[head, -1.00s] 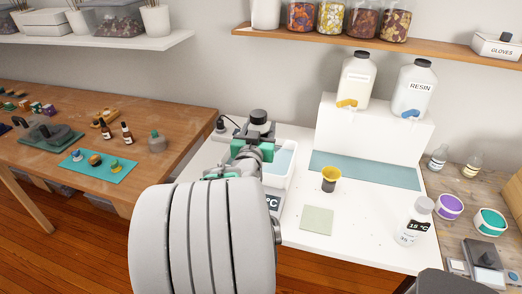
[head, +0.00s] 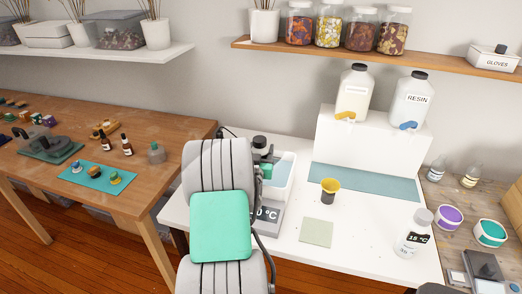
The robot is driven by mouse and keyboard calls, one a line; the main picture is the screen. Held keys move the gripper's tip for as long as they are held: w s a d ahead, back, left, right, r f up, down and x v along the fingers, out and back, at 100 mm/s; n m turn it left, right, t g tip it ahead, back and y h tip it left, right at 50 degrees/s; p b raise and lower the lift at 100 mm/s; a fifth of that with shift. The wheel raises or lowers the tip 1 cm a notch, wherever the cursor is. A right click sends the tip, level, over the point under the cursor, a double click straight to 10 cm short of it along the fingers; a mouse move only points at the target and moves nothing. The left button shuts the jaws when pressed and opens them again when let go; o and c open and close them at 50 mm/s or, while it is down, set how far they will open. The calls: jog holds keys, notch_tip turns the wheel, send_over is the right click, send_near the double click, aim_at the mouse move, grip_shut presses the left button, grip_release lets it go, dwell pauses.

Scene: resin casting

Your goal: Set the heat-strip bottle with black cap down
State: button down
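The black cap (head: 259,142) of a bottle shows just beyond my arm, at the left end of the white water bath (head: 291,184). The bottle's body is mostly hidden by my arm, so I cannot tell whether it stands on a surface or is held up. My gripper is almost wholly hidden behind my arm; a small green part (head: 266,171) beside the bottle seems to belong to it. Its fingers cannot be made out. Another heat-strip bottle (head: 413,236), with a whitish cap and a "15 °C" strip, stands at the white table's right.
A yellow-rimmed dark cup (head: 329,190) and a pale green square mat (head: 316,232) lie on the white table (head: 360,222), with free room around them. Two large dispensers, including the resin one (head: 411,103), stand on a white riser (head: 382,145). A brown table is at left.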

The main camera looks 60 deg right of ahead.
jog(key=shift+f+b, duration=0.35)
jog(key=shift+b, duration=0.1)
jog(key=shift+a+f+b, duration=0.1)
jog(key=shift+f+b, duration=0.15)
jog(key=shift+b, duration=0.15)
